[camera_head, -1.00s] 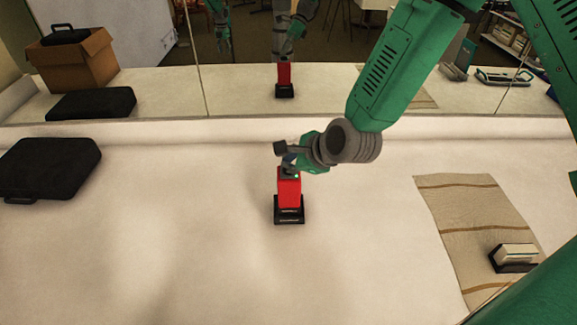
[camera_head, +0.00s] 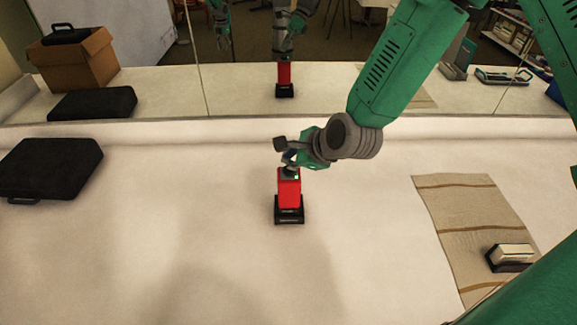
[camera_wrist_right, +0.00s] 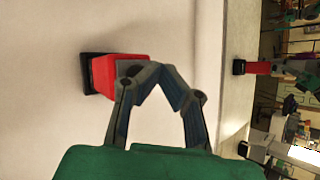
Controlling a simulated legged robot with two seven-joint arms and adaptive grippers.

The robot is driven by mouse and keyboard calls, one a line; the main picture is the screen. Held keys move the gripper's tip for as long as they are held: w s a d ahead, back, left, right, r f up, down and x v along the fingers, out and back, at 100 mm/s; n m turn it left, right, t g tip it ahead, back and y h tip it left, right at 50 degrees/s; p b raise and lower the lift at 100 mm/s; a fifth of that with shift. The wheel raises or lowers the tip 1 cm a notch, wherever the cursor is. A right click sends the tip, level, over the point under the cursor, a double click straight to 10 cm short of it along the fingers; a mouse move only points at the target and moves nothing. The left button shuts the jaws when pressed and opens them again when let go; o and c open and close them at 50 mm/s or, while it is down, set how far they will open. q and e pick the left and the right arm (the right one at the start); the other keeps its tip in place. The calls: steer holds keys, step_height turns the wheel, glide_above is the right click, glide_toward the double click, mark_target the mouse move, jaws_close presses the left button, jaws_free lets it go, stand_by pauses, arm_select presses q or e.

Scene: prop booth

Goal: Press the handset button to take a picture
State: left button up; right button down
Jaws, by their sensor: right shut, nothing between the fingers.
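The handset is a red upright block (camera_head: 289,193) on a black base (camera_head: 289,217), standing in the middle of the white surface. Its top is dark grey with a small pale spot. In the right wrist view the handset (camera_wrist_right: 103,74) lies sideways in the picture, its grey top (camera_wrist_right: 130,68) partly behind a finger. My right gripper (camera_head: 288,164) is shut and empty, just above the handset's top. Its fingertips (camera_wrist_right: 156,72) meet close to that top in the wrist view. I cannot tell whether they touch it. My left gripper is not directly in view.
A mirror behind the surface reflects the handset, arm and cases. A black case (camera_head: 50,167) lies at the left. The surface around the handset is clear.

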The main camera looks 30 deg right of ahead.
steer(key=shift+r+p, duration=2.05)
steer(key=shift+r, duration=0.5)
steer(key=shift+f, duration=0.1)
